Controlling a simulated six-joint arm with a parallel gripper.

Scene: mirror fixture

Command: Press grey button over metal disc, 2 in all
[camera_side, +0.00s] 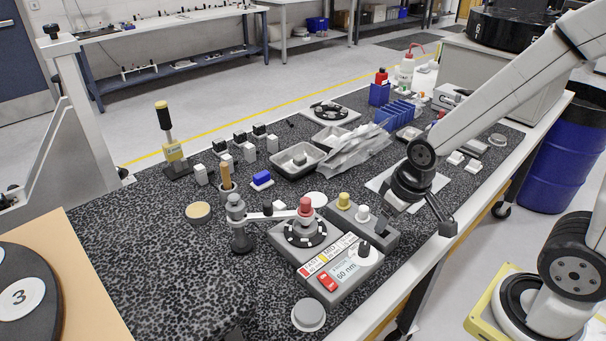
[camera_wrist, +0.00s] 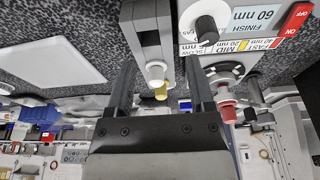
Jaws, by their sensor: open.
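A grey box (camera_side: 375,235) carries a yellow button (camera_side: 343,199) and a pale grey-white button (camera_side: 362,213). Both show in the wrist view, the pale button (camera_wrist: 156,70) and the yellow button (camera_wrist: 161,91). A polishing unit beside it has a red knob (camera_side: 305,206) over a dark, spotted round plate (camera_side: 306,233). A flat grey metal-looking disc (camera_side: 309,314) lies in front. I cannot tell which button belongs with which disc. My gripper (camera_side: 415,217) is open and empty, right of the box; its two fingers (camera_wrist: 160,82) straddle the buttons in the wrist view.
A grey post (camera_side: 238,235) with a side arm stands left of the polishing unit. Trays (camera_side: 296,161), bags and bottles stand behind. The spotted mat (camera_side: 170,270) is clear at left.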

